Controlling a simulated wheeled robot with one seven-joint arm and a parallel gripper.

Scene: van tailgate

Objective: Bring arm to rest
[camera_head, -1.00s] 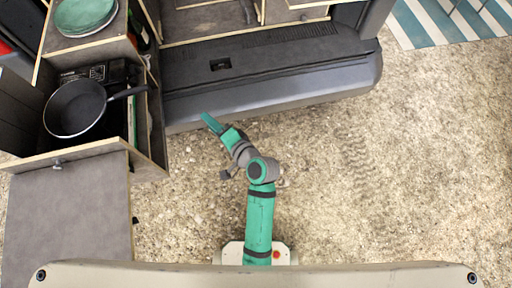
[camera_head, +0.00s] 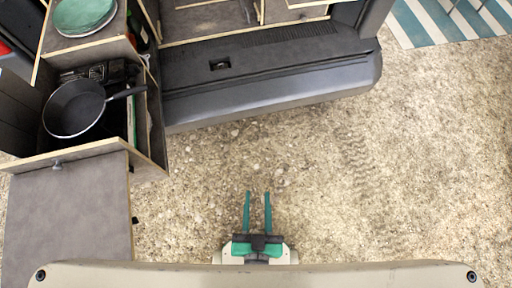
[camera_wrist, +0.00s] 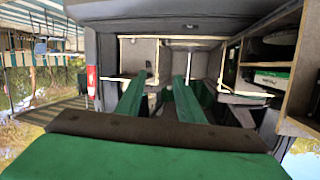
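My gripper (camera_head: 257,198) is folded in close over the base at the bottom middle of the head view. Its two green fingers point up the picture toward the van and stand apart with nothing between them. In the wrist view the gripper (camera_wrist: 160,90) also shows its green fingers spread, with the open back of the van behind them. Most of my arm is hidden under the gripper in the head view.
The van's bumper (camera_head: 270,95) lies ahead. At the left a black pan (camera_head: 74,108) sits on a stove in the kitchen unit, beside green plates (camera_head: 84,15). A grey board (camera_head: 68,215) juts out at the lower left. The gravel around my gripper is clear.

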